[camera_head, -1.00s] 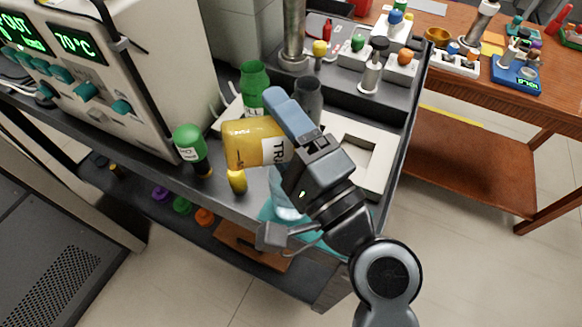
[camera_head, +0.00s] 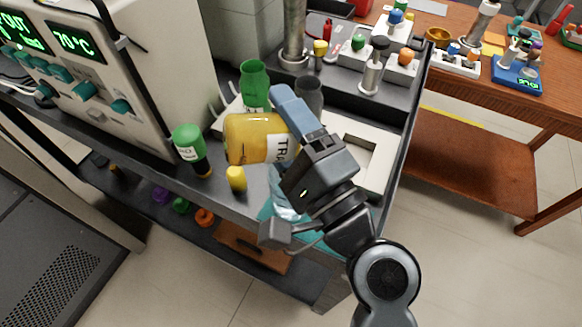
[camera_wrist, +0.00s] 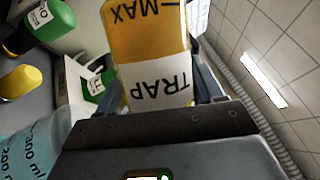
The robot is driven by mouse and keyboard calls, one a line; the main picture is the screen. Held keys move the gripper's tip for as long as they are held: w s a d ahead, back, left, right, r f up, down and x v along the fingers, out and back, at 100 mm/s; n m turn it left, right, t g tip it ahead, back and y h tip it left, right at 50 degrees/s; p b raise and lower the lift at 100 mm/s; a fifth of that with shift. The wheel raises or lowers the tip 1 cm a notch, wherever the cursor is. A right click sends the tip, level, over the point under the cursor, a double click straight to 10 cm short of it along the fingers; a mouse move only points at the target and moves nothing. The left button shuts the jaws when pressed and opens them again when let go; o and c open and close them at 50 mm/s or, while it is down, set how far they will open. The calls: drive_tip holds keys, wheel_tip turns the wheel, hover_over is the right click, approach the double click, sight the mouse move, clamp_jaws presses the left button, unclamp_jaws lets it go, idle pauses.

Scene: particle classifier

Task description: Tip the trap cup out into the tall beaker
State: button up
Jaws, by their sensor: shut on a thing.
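The trap cup (camera_head: 250,140) is amber-yellow with a white TRAP label. My gripper (camera_head: 288,112) is shut on it, one finger showing along its side, and holds it tipped over, its far end to the left, above the bench. In the wrist view, the trap cup (camera_wrist: 148,50) fills the space between the fingers of my gripper (camera_wrist: 160,85). The tall beaker (camera_head: 284,198) is pale blue and clear, below my gripper and partly hidden by it. The beaker (camera_wrist: 30,145), with ml marks, also shows in the wrist view at lower left. No pouring stream is visible.
A green-capped bottle (camera_head: 188,145) and a small yellow-capped vial (camera_head: 236,178) stand left of the beaker. A green cup (camera_head: 254,85) and a dark grey cup (camera_head: 309,92) stand behind. The temperature-display machine (camera_head: 140,80) bounds the left.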

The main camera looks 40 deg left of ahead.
drive_tip(key=shift+w+d+f+m+t+b, duration=0.2)
drive_tip(key=shift+m+t, duration=0.3)
drive_tip(key=shift+m, duration=0.65)
drive_tip(key=shift+w+d+r+m+t+b, duration=0.2)
drive_tip(key=shift+m+t, duration=0.3)
drive_tip(key=shift+m, duration=0.65)
idle(0.5)
drive_tip(key=shift+w+r+m+t+p, duration=0.25)
drive_tip(key=shift+r+m+t+p, duration=0.4)
drive_tip(key=shift+m, duration=0.55)
idle(0.7)
